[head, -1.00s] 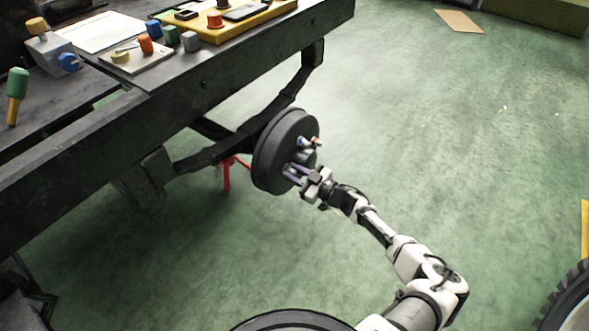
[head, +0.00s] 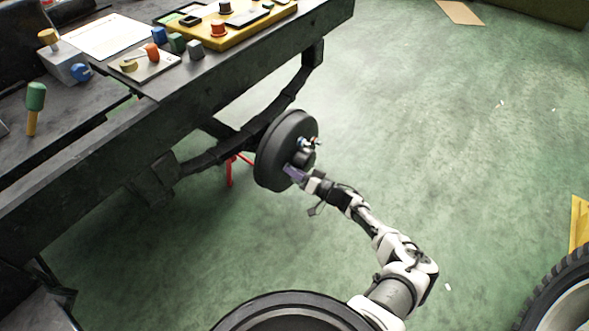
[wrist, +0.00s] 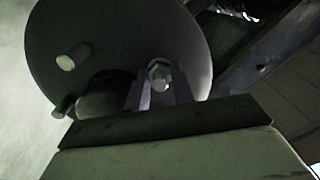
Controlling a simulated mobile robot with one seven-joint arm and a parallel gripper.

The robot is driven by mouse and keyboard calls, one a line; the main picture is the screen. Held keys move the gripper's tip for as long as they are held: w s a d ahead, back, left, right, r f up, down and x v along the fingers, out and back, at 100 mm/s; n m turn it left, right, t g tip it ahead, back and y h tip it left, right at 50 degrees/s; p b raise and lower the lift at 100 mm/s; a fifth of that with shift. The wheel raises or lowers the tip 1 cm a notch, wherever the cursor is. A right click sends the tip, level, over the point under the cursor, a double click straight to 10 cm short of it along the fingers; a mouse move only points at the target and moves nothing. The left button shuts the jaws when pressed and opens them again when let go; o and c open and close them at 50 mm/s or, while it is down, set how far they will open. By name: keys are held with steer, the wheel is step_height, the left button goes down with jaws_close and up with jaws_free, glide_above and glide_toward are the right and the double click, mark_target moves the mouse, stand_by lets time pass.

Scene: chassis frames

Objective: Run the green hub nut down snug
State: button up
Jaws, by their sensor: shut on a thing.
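The dark wheel hub drum (head: 272,150) hangs on the axle under the bench-like frame, its face turned to the right. My gripper (head: 292,173) is at the lower part of that face. In the wrist view its two fingers (wrist: 160,92) are shut on a hex nut (wrist: 158,72) on a stud. The nut looks pale grey in this dim view, so its green colour cannot be told; in the head view my fingers hide it. Bare-looking studs (wrist: 72,57) stick out to the left, and the dark hub centre (wrist: 100,95) is beside my left finger.
A red stand (head: 230,170) is under the axle. The chassis rail (head: 200,85) carries a yellow tray (head: 245,28) and small parts. A tyre (head: 560,295) stands lower right. Green floor is open to the right.

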steer(key=shift+m+p, duration=0.5)
steer(key=shift+m, duration=1)
steer(key=shift+d+f, duration=0.1)
steer(key=o, duration=1)
steer(key=shift+s+d, duration=0.1)
steer(key=p+v, duration=0.1)
steer(key=v, duration=1.2)
steer(key=shift+s+d+p, duration=0.2)
steer(key=shift+d+p, duration=0.05)
steer(key=shift+p, duration=0.05)
